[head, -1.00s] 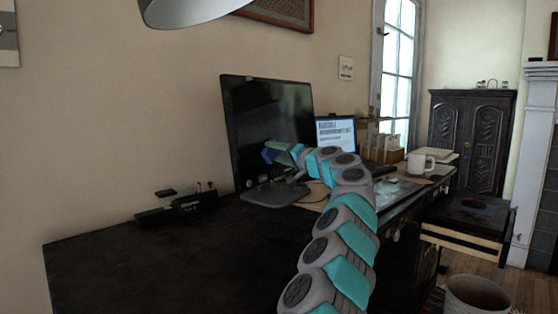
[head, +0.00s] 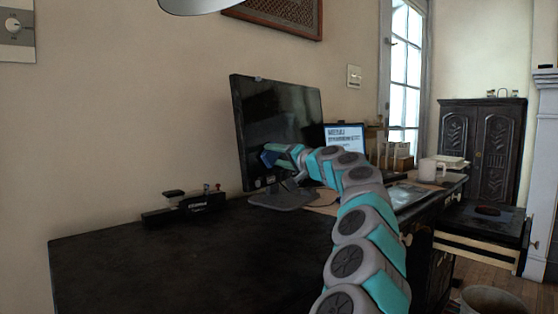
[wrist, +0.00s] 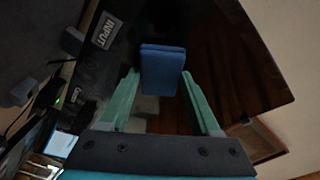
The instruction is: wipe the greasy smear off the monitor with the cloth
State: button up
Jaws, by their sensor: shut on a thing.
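The black monitor (head: 285,115) stands on its base at the back of the dark desk, against the wall. Its dark, glossy screen (wrist: 225,60) fills much of the wrist view. I cannot make out a greasy smear among the reflections. My gripper (head: 270,154) is in front of the lower part of the screen. It is shut on a folded blue cloth (wrist: 162,72), which sits between the green fingertips and faces the screen. I cannot tell whether the cloth touches the glass.
A black device (head: 185,207) lies on the desk left of the monitor. A lamp shade (head: 195,5) hangs above. The desk's front left is clear.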

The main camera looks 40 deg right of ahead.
aim_at(266, 156)
jog(key=shift+a+f+b, duration=0.15)
jog(key=shift+a+b, duration=0.25)
jog(key=shift+s+a+b, duration=0.25)
jog(key=shift+a+b, duration=0.15)
jog(key=shift+a, duration=0.3)
jog(key=shift+s+a+b, duration=0.2)
jog(key=shift+a+b, duration=0.15)
jog(key=shift+a, duration=0.3)
jog(key=shift+s, duration=0.1)
jog(key=shift+s+d+r+b, duration=0.15)
jog(key=shift+s+d+r, duration=0.1)
jog(key=shift+s, duration=0.65)
jog(key=shift+s+d+r+b, duration=0.15)
jog(key=shift+s+d, duration=0.15)
jog(key=shift+s, duration=0.65)
jog(key=shift+s+d+r+b, duration=0.1)
jog(key=shift+s+d+r, duration=0.15)
jog(key=shift+s, duration=0.65)
jog(key=shift+s, duration=0.1)
jog(key=s, duration=0.1)
jog(key=s+d, duration=0.1)
jog(key=shift+s+r, duration=0.2)
jog(key=shift+s, duration=0.15)
jog(key=shift+a, duration=0.15)
